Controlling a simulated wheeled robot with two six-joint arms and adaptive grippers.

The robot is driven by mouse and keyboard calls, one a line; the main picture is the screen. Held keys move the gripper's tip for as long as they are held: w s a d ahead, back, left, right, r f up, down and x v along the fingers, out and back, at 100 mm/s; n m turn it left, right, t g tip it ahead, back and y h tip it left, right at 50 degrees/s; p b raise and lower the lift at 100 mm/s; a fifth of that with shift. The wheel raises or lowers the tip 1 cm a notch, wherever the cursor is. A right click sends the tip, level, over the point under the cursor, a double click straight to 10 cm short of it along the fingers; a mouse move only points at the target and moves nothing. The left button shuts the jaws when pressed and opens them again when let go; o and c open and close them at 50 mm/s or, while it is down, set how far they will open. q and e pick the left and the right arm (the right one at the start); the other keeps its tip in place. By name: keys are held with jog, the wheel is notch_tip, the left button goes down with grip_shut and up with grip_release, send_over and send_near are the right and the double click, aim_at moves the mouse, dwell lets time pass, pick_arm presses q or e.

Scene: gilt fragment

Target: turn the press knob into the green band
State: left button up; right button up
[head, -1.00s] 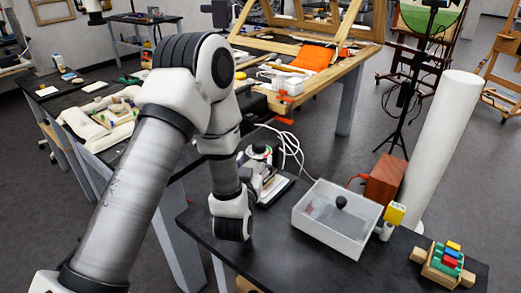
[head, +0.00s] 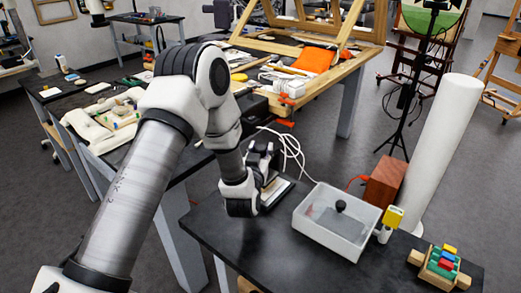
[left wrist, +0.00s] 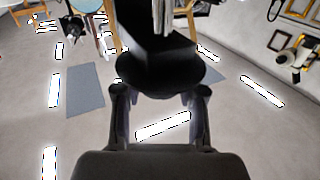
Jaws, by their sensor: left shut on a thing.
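The press (head: 276,193) stands at the back left of the black table, mostly hidden behind my left wrist and gripper. My left gripper (head: 264,156) is at the top of the press, its dark fingers pointing away from me. In the left wrist view, its two fingers (left wrist: 159,97) stand on either side of a dark round knob (left wrist: 160,72) and are shut on it. The green band and any pointer on the knob cannot be made out. My right gripper is not in view.
A clear-lidded white box (head: 335,222) with a black knob stands right of the press. White cables run behind the press. The table's front is clear.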

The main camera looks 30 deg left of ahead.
pick_arm(q)
jog(key=shift+a+h, duration=0.1)
jog(key=shift+h, duration=0.4)
